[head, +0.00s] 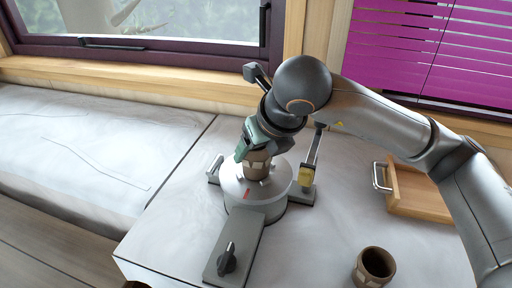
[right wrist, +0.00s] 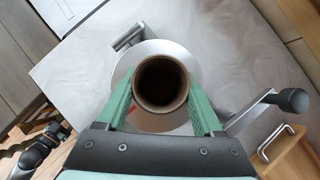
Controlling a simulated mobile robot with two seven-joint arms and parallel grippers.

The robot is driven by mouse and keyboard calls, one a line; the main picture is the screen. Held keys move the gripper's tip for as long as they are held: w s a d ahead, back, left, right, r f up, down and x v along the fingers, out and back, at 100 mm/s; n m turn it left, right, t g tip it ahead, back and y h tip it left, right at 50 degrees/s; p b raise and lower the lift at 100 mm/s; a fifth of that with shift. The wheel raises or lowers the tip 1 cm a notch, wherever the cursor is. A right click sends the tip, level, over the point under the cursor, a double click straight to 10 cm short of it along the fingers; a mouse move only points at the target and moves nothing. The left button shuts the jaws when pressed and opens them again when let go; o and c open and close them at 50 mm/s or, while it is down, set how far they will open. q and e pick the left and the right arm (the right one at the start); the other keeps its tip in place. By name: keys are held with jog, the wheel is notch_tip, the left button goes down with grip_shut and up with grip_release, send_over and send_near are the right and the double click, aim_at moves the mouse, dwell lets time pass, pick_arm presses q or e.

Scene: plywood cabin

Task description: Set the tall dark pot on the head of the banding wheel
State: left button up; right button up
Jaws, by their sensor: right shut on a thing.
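The tall dark pot (head: 256,166), brown with pale patches, is upright between the fingers of my right gripper (head: 253,153). The right wrist view shows its round dark mouth (right wrist: 161,82) from above, with one green finger on each side. The gripper is shut on it. The pot is over the middle of the banding wheel's pale round head (head: 236,184), and the head's rim shows around it in the right wrist view (right wrist: 124,66). I cannot tell whether its base touches the head. My left gripper is not recognisable in either view.
The wheel's grey base with a dark knob (head: 228,260) extends toward the front. A lever with a yellow part (head: 306,176) stands right of the head. Another brown pot (head: 374,267) stands at front right.

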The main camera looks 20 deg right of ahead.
jog(key=shift+f, duration=0.1)
jog(key=o, duration=1.5)
jog(key=shift+r, duration=0.25)
jog(key=v, duration=1.1)
jog(key=shift+s+r, duration=0.25)
jog(key=shift+s, duration=0.05)
jog(key=shift+s, duration=0.1)
